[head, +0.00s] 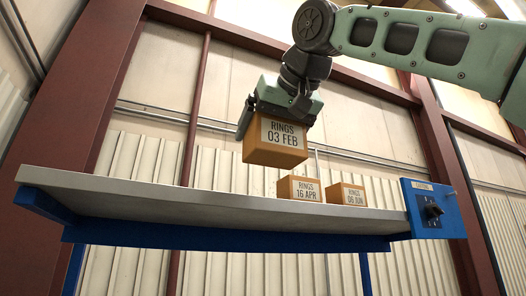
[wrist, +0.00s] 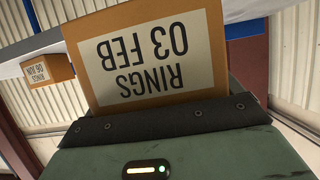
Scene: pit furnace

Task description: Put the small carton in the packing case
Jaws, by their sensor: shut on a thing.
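A small orange-brown carton labelled "RINGS 03 FEB" (head: 276,145) is held by my gripper (head: 272,112) above the grey shelf. The carton hangs slightly tilted, and clear air shows between it and the shelf surface. In the wrist view the carton (wrist: 150,55) fills the upper middle, its label upside down, with my gripper (wrist: 160,125) below it. My gripper is shut on this carton. Two more cartons stand on the shelf: "RINGS 16 APR" (head: 300,189) and "RINGS 06 JUN" (head: 346,195). No packing case can be made out in either view.
The grey shelf (head: 180,204) has a blue frame and a long bare stretch at left. A blue control box with a black knob (head: 434,210) is fixed at its right end. Dark red steel columns (head: 90,85) and a pale corrugated wall stand behind.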

